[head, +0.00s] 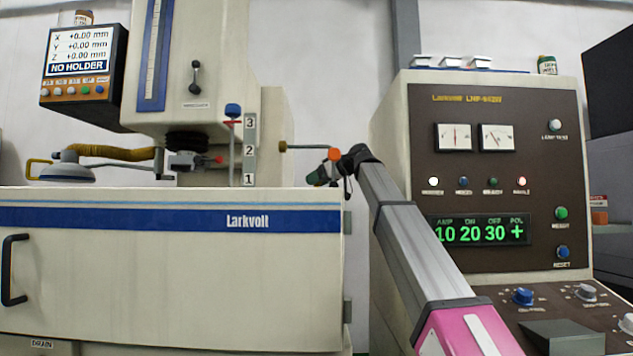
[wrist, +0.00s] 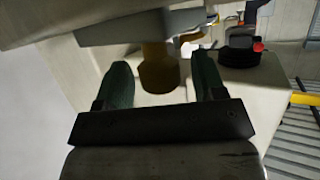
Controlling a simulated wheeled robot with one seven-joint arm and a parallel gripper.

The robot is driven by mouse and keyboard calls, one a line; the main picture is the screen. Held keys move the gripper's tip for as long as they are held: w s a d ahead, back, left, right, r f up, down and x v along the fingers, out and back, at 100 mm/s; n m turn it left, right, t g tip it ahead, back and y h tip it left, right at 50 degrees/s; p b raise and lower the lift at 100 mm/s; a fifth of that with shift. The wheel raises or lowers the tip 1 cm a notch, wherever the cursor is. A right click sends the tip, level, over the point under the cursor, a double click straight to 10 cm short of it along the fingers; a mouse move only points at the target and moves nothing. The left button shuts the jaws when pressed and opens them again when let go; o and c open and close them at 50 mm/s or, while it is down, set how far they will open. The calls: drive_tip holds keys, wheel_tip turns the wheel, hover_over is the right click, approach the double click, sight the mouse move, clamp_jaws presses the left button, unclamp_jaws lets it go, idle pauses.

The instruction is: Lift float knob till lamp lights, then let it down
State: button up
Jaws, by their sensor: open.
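A blue knob (head: 233,110) tops a vertical rod with a red pointer near the 3 of a number scale (head: 249,150). I cannot tell for sure which is the float knob. My gripper (head: 317,176) is open, just below the orange knob. In the wrist view its green fingers (wrist: 160,62) stand either side of a brown cylinder (wrist: 158,75), with no clear contact. On the panel, the left lamp (head: 433,181) and right lamp (head: 521,181) look bright.
The white tank (head: 170,270) with a blue stripe fills the lower left. The machine head (head: 187,70) hangs above it, with a yellow hose (head: 110,151) to the left. The control cabinet (head: 400,120) stands right of my arm. Open space lies between tank and cabinet.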

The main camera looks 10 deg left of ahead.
drive_tip(key=shift+a, duration=0.1)
drive_tip(key=shift+c, duration=0.3)
clamp_jaws()
drive_tip(key=shift+r, duration=1.75)
drive_tip(key=shift+o, duration=0.3)
unclamp_jaws()
drive_tip(key=v, duration=0.7)
drive_tip(key=shift+d, duration=0.2)
